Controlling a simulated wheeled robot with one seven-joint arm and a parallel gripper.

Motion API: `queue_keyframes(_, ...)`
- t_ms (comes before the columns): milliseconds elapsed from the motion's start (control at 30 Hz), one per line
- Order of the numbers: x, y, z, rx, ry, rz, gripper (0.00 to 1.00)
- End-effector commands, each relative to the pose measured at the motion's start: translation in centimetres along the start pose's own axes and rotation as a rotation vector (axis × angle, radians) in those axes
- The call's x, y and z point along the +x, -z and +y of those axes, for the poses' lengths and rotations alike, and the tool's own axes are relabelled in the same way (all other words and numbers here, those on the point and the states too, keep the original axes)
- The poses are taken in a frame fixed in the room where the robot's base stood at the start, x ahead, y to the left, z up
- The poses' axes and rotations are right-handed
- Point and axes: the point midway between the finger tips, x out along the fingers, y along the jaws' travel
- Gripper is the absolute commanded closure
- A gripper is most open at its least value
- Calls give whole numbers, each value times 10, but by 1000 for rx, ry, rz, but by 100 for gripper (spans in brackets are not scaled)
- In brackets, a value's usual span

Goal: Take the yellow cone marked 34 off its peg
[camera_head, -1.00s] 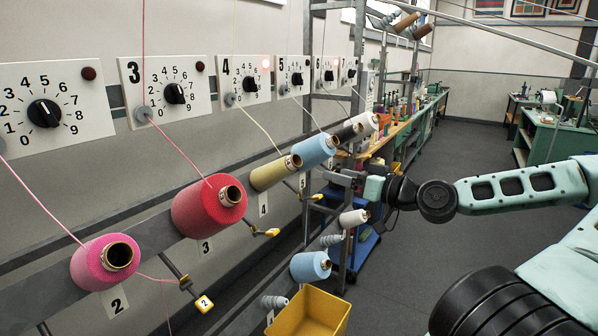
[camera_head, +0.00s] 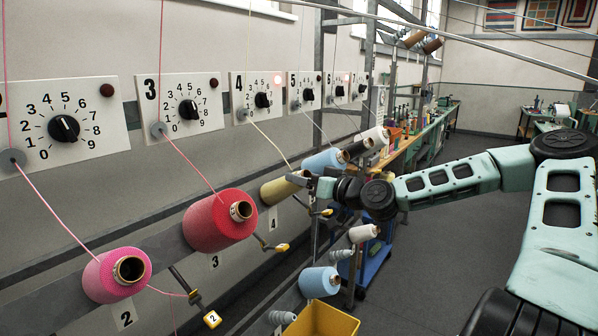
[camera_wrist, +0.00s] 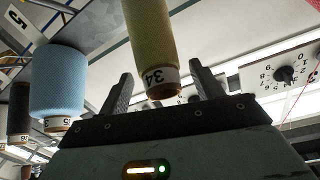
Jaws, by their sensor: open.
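The yellow cone (camera_head: 279,190) is on its peg in the row on the rail, above the number 4 label. In the wrist view the yellow cone (camera_wrist: 151,45) hangs upside down in the picture, with the mark 34 on its end band. My gripper (camera_wrist: 165,85) is open, with one finger on each side of the cone's marked end. I cannot tell whether either finger touches it. In the head view my gripper (camera_head: 312,182) is at the cone's near end and hides part of it.
A red cone (camera_head: 212,224) and a pink cone (camera_head: 105,276) are to the left. A blue cone (camera_head: 322,160) is just beyond the yellow one; it shows in the wrist view (camera_wrist: 58,80). A yellow bin (camera_head: 322,322) stands below. Dial panels (camera_head: 258,98) line the wall. Threads run down to the cones.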

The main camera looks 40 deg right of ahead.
Motion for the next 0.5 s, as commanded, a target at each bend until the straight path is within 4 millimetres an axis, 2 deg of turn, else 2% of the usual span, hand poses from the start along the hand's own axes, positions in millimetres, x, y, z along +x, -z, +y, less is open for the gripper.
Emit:
queue_keyframes(200, 19, 1, 0, 1, -1, 1, 35)
queue_keyframes(500, 22, 0, 0, 1, -1, 0, 35)
